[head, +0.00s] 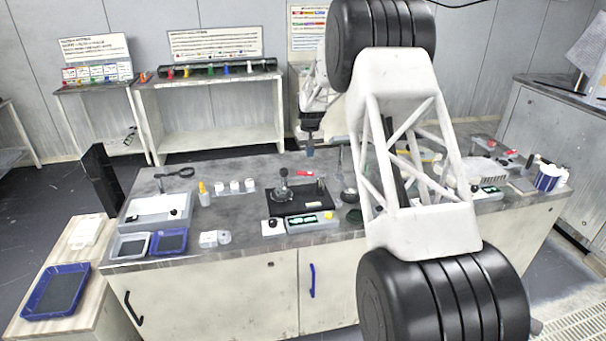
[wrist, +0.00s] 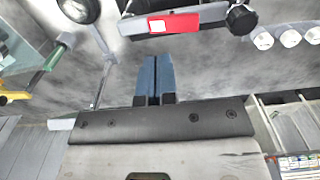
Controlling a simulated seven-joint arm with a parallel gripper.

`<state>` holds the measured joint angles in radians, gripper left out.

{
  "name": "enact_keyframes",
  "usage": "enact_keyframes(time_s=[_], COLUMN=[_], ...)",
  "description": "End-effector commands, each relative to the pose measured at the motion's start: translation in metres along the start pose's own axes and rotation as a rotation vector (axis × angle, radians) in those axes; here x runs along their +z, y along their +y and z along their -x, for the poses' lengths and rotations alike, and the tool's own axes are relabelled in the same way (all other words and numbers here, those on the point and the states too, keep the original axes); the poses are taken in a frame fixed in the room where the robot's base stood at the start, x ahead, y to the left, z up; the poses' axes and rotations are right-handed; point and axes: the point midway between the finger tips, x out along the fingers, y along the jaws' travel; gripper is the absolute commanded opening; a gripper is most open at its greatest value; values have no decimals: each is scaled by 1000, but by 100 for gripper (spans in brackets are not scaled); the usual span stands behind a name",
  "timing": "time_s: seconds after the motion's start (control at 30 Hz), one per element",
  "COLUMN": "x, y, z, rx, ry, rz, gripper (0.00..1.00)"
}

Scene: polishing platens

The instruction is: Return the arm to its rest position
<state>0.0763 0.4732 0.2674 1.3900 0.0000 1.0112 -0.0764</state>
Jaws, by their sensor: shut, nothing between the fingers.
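My gripper (head: 310,150) points down over the far edge of the workbench (head: 250,172) in the head view. Its two blue fingers also show in the wrist view (wrist: 155,75), pressed together with nothing between them. My white lattice arm with black joints covers the right middle of the head view and hides part of the bench behind it.
A black polishing fixture (head: 297,196) stands mid-bench, in front of my gripper. White cups (head: 235,186), a yellow-tipped bottle (head: 204,194) and trays (head: 170,240) lie to the left. A blue-banded container (head: 548,180) stands at the right end. A shelf table (head: 208,85) stands behind.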

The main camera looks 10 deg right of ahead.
Motion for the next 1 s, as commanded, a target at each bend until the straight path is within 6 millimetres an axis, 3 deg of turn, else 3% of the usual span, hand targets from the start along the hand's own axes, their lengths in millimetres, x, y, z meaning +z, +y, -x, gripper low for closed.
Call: enact_keyframes(time_s=[0.33, 0.53, 0.77, 1.0], x=[2, 17, 55, 106], y=[0, -3, -10, -19], z=[3, 20, 58, 99], rx=[0, 1, 3, 4], ry=[1, 9, 25, 44], rz=[0, 0, -2, -4], gripper=[0, 0, 0, 0])
